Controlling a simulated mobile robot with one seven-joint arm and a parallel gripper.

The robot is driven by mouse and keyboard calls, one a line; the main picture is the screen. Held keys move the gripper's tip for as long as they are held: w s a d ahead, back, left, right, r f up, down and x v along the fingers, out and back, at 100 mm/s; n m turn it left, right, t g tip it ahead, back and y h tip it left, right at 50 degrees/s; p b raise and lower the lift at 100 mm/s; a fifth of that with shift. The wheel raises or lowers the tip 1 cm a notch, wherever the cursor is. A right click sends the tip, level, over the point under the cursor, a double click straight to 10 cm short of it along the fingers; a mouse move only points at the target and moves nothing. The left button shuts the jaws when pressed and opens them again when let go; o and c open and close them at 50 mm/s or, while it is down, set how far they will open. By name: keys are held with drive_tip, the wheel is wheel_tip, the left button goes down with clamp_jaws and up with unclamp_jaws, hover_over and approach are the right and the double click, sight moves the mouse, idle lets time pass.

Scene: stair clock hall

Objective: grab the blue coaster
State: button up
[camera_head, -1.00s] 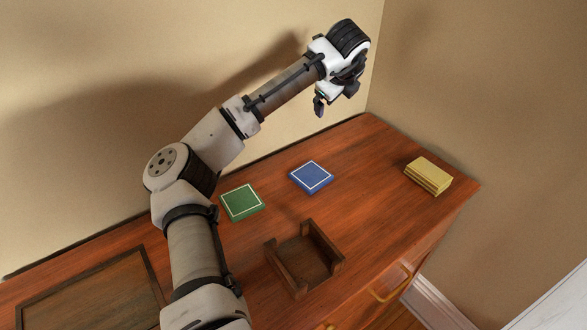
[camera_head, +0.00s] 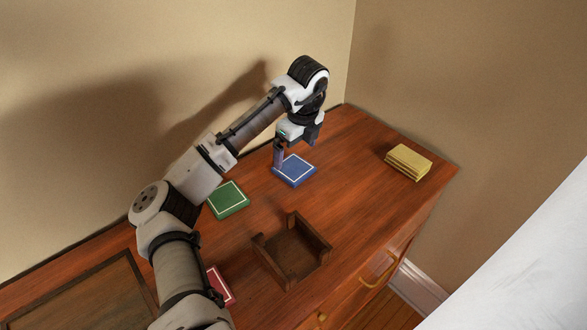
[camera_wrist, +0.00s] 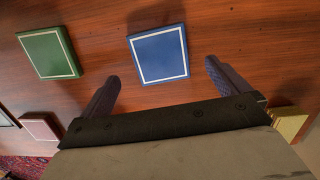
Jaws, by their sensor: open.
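The blue coaster (camera_head: 296,171) is a flat square with a white border line, lying on the wooden dresser top. My gripper (camera_head: 285,157) hangs just above its far left side, pointing down, and partly covers that edge in the head view. In the wrist view the blue coaster (camera_wrist: 159,54) lies ahead of and between the two open fingers of my gripper (camera_wrist: 162,85). Nothing is held. I cannot tell the exact height of the fingertips above the wood.
A green coaster (camera_head: 228,199) lies left of the blue one, and a red coaster (camera_head: 219,285) is partly behind my arm. A dark wooden holder (camera_head: 291,252) stands in front. A yellow stack (camera_head: 408,162) lies at the right. The wall is close behind the dresser.

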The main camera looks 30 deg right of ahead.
sight(294, 168)
drive_tip(key=f, duration=0.2)
drive_tip(key=f+p, duration=0.1)
drive_tip(key=f, duration=0.2)
drive_tip(key=shift+w+a+f, duration=0.1)
drive_tip(key=shift+w+f, duration=0.1)
drive_tip(key=shift+f, duration=0.1)
drive_tip(key=c, duration=1)
